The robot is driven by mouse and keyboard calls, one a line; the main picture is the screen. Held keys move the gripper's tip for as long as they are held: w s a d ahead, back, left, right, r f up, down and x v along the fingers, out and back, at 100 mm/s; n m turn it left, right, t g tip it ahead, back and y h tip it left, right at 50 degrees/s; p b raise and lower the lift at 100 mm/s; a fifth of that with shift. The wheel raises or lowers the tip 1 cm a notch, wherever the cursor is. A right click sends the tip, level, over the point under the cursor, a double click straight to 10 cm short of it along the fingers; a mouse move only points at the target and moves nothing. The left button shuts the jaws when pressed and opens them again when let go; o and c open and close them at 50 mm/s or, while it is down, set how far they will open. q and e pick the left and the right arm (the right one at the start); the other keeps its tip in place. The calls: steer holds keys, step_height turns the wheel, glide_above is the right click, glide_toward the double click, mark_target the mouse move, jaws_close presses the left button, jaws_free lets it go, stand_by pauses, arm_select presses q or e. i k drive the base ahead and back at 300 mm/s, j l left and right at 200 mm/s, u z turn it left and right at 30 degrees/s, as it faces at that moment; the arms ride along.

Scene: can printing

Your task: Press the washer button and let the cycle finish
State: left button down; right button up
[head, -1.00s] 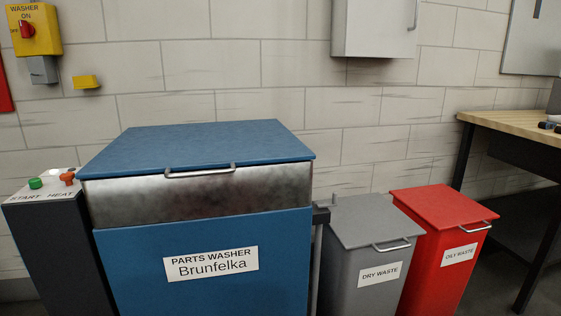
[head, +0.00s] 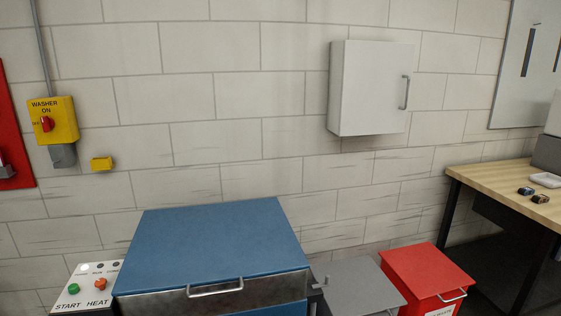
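The blue parts washer (head: 215,245) stands at the bottom centre of the head view with its lid down. A metal handle (head: 215,290) runs along the lid's front edge. To its left is the control box (head: 92,283). It carries a green button (head: 73,289) above the word START and an orange-red knob (head: 100,284) above the word HEAT. A row of small lamps sits at its back; the leftmost (head: 84,268) looks white and lit, the others dark. Neither gripper is in view.
A yellow washer switch box (head: 55,120) with a red knob hangs on the left wall. Grey (head: 360,285) and red (head: 425,272) waste bins stand right of the washer. A wooden workbench (head: 500,190) is at the right. A white cabinet (head: 368,90) hangs on the wall.

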mark_target(74, 289)
steer(key=u, duration=1.2)
